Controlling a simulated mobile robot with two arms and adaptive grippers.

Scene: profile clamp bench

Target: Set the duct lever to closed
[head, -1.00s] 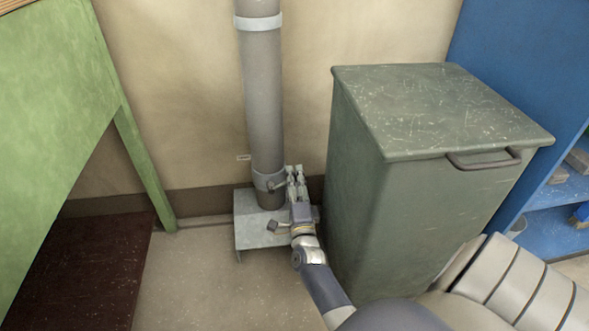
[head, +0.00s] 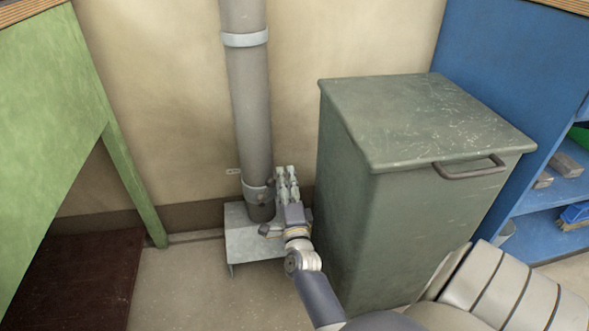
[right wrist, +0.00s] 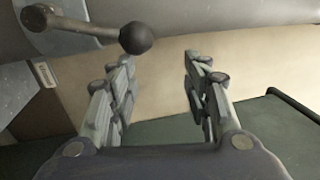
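The grey duct (head: 248,110) runs down the wall to a metal box-like stand (head: 240,245). Its lever (right wrist: 85,27) shows in the right wrist view as a short metal arm with a dark ball knob (right wrist: 136,38), pointing right from a round hub on the duct. My right gripper (head: 286,172) is beside the lower duct in the head view and largely hides the lever there. In the right wrist view my right gripper (right wrist: 158,75) is open, with nothing between its fingers; the knob appears above and left of the gap. My left gripper is not in view.
A grey-green lidded bin (head: 345,190) with a handle stands close to the right of my arm. A small label (right wrist: 45,75) is on the wall beside the duct. A green bench (head: 50,100) is at the left, blue shelves (head: 500,110) at the right.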

